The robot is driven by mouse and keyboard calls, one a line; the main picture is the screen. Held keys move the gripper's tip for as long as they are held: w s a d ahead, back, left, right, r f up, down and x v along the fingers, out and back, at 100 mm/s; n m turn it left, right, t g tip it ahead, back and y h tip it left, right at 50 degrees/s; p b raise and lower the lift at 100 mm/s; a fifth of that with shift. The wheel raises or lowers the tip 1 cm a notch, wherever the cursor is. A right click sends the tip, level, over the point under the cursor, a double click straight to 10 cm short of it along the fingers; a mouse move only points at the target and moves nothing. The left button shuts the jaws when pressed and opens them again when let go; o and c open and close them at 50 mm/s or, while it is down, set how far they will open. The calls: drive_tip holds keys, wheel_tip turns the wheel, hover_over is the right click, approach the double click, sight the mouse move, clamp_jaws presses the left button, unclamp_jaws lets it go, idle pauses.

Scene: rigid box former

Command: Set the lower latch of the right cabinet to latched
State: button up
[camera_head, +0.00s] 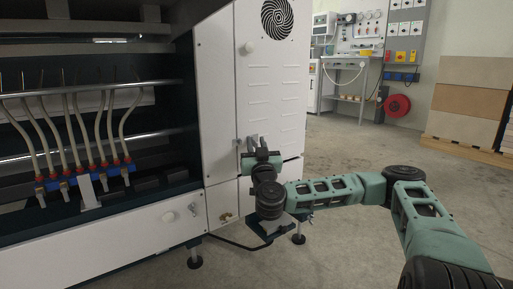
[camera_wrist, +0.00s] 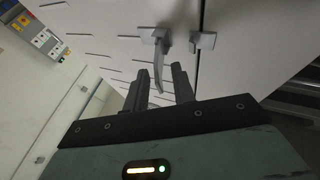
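The right cabinet (camera_head: 272,95) is white, with a fan grille and slots. Its lower latch (camera_head: 252,141) is a small grey fitting at mid-height, partly hidden by my gripper (camera_head: 262,156). In the wrist view the latch lever (camera_wrist: 159,65) hangs from its square pivot, roughly along the panel seam. The grey keeper (camera_wrist: 203,42) sits across the seam, and the lever does not reach it. My gripper (camera_wrist: 160,76) is open, with its dark fingers on either side of the lever in the picture. I cannot tell whether they touch it.
An open machine bay with hoses and a blue manifold (camera_head: 88,180) is at left. A black foot (camera_head: 299,239) stands beneath the cabinet.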

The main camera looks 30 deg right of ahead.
clamp_jaws()
drive_tip(key=shift+s+d+n+y+p, duration=0.1)
drive_tip(key=shift+d+n+y+p, duration=0.25)
drive_tip(key=shift+y, duration=0.25)
drive_tip(key=shift+w+d+n+g+y+p, duration=0.6)
drive_tip(key=shift+d+n+g+y, duration=0.75)
drive_tip(key=shift+n+y, duration=2.35)
drive_tip(key=shift+w+d+n+g+y+p, duration=0.75)
drive_tip(key=shift+n+g+y, duration=1.05)
drive_tip(key=shift+y, duration=3.75)
drive_tip(key=shift+w+d+n+g+y+p, duration=0.5)
drive_tip(key=shift+d+n+g+y, duration=0.9)
drive_tip(key=shift+n+y, duration=2.25)
drive_tip(key=shift+a+r+m+g+y, duration=0.1)
drive_tip(key=shift+a+m+g+y, duration=0.15)
drive_tip(key=shift+m+y, duration=0.75)
